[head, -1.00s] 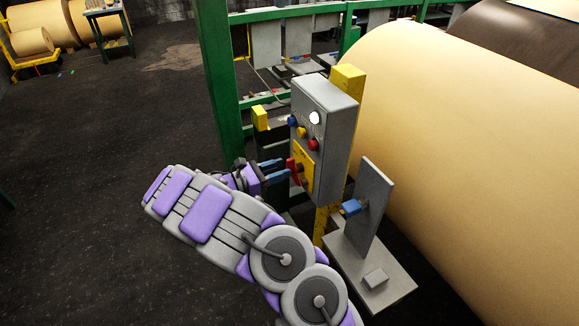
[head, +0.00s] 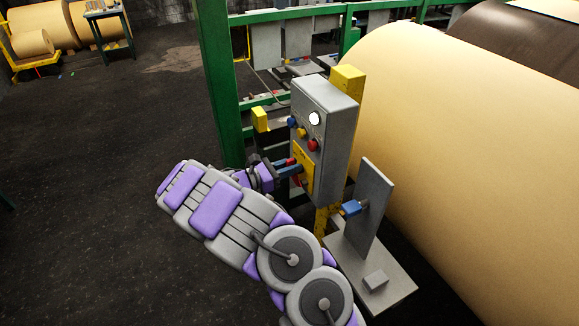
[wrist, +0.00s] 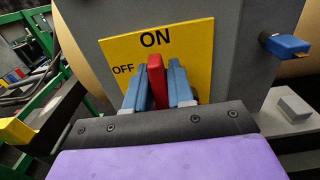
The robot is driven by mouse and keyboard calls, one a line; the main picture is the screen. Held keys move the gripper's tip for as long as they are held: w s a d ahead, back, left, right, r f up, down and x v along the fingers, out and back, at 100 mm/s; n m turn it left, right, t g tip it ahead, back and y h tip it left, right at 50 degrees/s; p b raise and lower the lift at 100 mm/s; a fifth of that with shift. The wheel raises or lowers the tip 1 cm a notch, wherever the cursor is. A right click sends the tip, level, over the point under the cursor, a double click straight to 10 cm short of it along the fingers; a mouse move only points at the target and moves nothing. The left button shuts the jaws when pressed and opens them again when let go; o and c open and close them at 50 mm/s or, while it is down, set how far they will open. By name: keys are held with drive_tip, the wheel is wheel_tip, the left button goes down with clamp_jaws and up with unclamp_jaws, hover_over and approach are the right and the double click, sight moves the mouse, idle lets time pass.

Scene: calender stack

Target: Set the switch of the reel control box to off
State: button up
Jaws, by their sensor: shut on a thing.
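The grey reel control box (head: 336,112) stands upright on a yellow post, with a yellow switch plate (head: 306,158) low on its front. In the wrist view the plate (wrist: 188,47) reads ON at the top and OFF at the left. The red switch handle (wrist: 156,76) stands upright below the word ON, pointing at it. My gripper (head: 291,168) reaches the plate from the left. In the wrist view, its blue fingers (wrist: 158,70) are shut on the handle, one on each side. The handle's lower part is hidden behind my gripper.
Blue, yellow and red buttons (head: 313,145) and a white lamp (head: 314,118) sit above the plate. A grey stand with a blue handle (head: 351,207) is at right. A large tan roll (head: 460,150) lies behind. Green frame post (head: 216,80) is left. Floor at left is clear.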

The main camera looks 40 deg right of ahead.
clamp_jaws()
